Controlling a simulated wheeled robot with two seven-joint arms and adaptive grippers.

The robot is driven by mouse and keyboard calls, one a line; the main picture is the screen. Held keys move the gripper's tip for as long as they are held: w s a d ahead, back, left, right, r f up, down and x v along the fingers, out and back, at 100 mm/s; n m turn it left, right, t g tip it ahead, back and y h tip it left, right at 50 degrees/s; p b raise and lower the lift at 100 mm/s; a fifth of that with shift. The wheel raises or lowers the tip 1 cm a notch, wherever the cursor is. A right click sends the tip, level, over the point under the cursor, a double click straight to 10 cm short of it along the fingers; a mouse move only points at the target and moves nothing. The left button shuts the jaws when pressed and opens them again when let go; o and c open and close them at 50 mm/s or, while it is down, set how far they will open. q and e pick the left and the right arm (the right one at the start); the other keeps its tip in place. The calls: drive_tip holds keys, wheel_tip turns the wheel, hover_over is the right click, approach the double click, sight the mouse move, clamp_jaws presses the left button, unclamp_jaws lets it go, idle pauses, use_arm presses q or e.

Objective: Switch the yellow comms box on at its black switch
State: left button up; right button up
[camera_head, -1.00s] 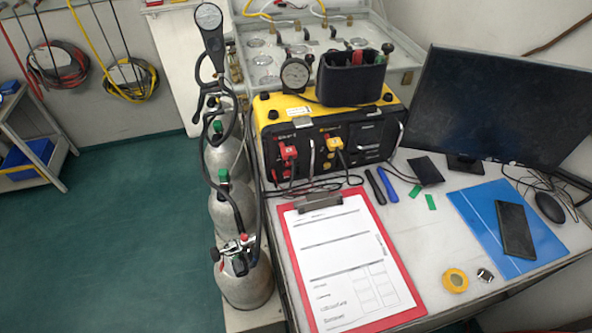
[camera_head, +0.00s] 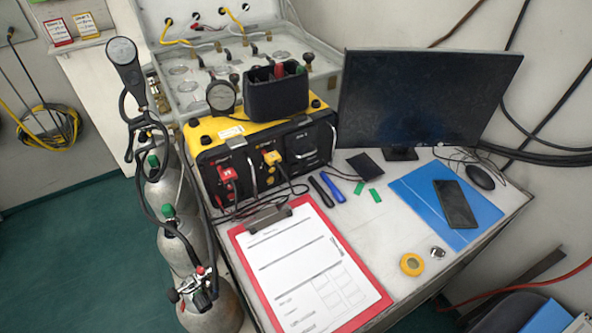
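The yellow comms box (camera_head: 216,129) stands at the back left of the table, with a yellow top and a black front panel. A red plug (camera_head: 228,174) and a yellow plug (camera_head: 272,158) sit in its front, with cables running down. A black panel section (camera_head: 301,143) is at the right of the front. I cannot make out which part is the black switch at this size. A black holder (camera_head: 276,94) and a round gauge (camera_head: 221,96) rest on top of the box. Neither of my grippers is in view.
A red clipboard (camera_head: 372,296) lies in front of the box. Gas cylinders (camera_head: 180,243) with hoses stand left of the table. A monitor (camera_head: 425,97), blue folder (camera_head: 410,189), phone (camera_head: 455,204) and yellow tape roll (camera_head: 411,264) occupy the right side. Green floor (camera_head: 70,260) is clear at left.

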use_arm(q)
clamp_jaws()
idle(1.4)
